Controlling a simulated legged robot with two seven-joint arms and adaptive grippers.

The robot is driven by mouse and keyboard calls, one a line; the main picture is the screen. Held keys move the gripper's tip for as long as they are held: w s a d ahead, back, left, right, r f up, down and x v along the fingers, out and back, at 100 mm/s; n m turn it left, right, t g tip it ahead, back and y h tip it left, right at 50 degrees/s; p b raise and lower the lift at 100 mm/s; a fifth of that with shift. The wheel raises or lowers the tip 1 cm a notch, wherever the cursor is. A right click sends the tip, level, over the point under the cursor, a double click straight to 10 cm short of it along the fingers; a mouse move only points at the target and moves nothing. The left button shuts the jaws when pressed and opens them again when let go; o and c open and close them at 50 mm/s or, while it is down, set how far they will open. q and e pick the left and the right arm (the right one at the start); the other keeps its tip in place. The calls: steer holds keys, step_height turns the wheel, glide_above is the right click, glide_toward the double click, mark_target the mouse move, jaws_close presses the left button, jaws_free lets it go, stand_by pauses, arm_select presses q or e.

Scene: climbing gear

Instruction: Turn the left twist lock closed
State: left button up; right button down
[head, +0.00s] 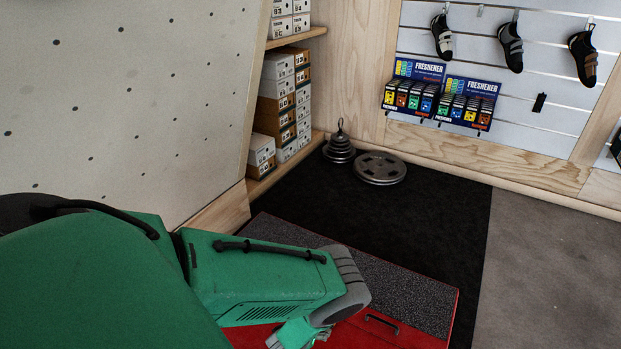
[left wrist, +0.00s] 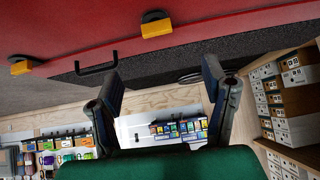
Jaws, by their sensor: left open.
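The red case (head: 420,340) with a speckled grey top lies at the bottom of the head view. In the left wrist view, which looks upside down, its red face (left wrist: 90,25) fills the top. Two yellow twist locks with dark parts show there: one (left wrist: 156,27) nearer my gripper, on the shoebox side and so likely the left one, and one (left wrist: 20,67) at the picture's left. Their turn state is unclear. My left gripper (left wrist: 164,80) is open and empty, its fingers spread apart, touching neither lock. In the head view my arm hides the locks. My right gripper is out of view.
A black handle (left wrist: 97,65) sits between the locks. Weight plates (head: 379,168) lie on the black mat (head: 440,205) behind the case. Shoeboxes (head: 282,105) are shelved at the left, and freshener displays (head: 440,92) hang at the back. Grey floor at right is clear.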

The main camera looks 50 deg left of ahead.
arm_select(q)
steer(key=shift+s+a+r+g, duration=0.15)
steer(key=shift+s+a+r, duration=0.05)
steer(key=shift+r, duration=0.45)
steer(key=shift+s+a+r+g, duration=0.15)
steer(key=shift+s+a+r, duration=0.05)
steer(key=shift+r, duration=0.4)
steer(key=s+d+r+m+g+h+p, duration=0.1)
steer(key=s+d+r+g+p, duration=0.1)
steer(key=s+r, duration=0.4)
steer(key=s+d+r+m+g+h+p, duration=0.1)
steer(key=s+d+r+p, duration=0.3)
steer(key=r, duration=1.1)
steer(key=s+d+r+m+g+h+p, duration=0.1)
steer(key=s+d+r+m+g+p, duration=0.1)
steer(key=s+d+r, duration=0.4)
step_height(320, 180, up, 4)
steer(key=shift+s+d+r+g+p, duration=0.25)
steer(key=shift+s+g+p, duration=0.2)
steer(key=shift+s+g, duration=0.7)
steer(key=shift+s+a, duration=0.1)
